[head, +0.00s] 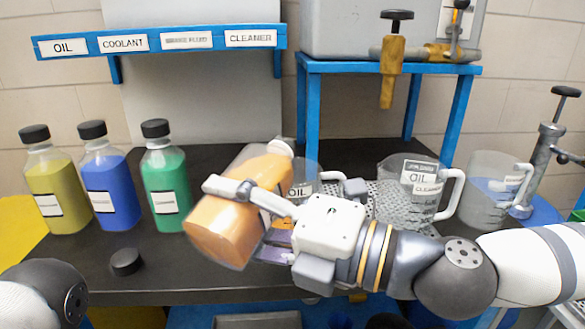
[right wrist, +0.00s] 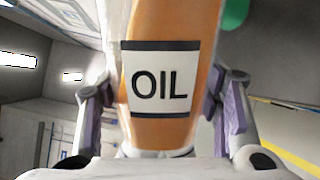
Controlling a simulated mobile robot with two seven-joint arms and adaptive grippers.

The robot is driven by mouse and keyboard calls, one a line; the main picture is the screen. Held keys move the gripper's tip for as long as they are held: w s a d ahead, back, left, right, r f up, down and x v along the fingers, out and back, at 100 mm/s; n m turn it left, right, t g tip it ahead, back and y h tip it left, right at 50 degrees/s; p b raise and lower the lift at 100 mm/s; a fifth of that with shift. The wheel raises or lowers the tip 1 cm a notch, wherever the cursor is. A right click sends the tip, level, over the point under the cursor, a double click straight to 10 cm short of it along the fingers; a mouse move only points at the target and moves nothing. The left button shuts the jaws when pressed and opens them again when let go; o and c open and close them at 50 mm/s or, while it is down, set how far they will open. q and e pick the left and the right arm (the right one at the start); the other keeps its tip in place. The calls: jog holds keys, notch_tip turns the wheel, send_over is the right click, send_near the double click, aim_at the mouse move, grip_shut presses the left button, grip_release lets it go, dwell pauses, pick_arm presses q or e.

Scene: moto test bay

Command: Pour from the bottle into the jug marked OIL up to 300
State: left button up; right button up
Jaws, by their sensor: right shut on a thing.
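The bottle (head: 225,225) holds orange liquid and is tilted, its open neck up and to the right. My right gripper (head: 245,193) is shut on it and holds it above the bench. The right wrist view shows the bottle's OIL label (right wrist: 160,93) between the two fingers. A clear jug with an OIL label (head: 301,191) stands behind the bottle and gripper, mostly hidden. The bottle's mouth is near this jug's rim; I cannot tell if it is over it. No stream shows, and the jug's level and marks are hidden. My left gripper is out of view.
Yellow (head: 63,205), blue (head: 112,200) and green (head: 166,195) capped bottles stand at left. A loose black cap (head: 126,262) lies in front. Another clear jug (head: 395,205) with several labels and a jug with blue liquid (head: 485,205) stand at right. A blue-framed stand (head: 390,68) is behind.

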jog(key=shift+w+d+r+m+p, duration=0.1)
jog(key=shift+w+r+m+p, duration=0.15)
jog(key=shift+r, duration=0.45)
jog(key=shift+w+d+r+m+p, duration=0.1)
jog(key=shift+r+m, duration=0.25)
jog(key=shift+r, duration=0.35)
dwell(1.4)
jog(key=shift+r+m, duration=0.15)
jog(key=shift+m, duration=0.75)
dwell(4.3)
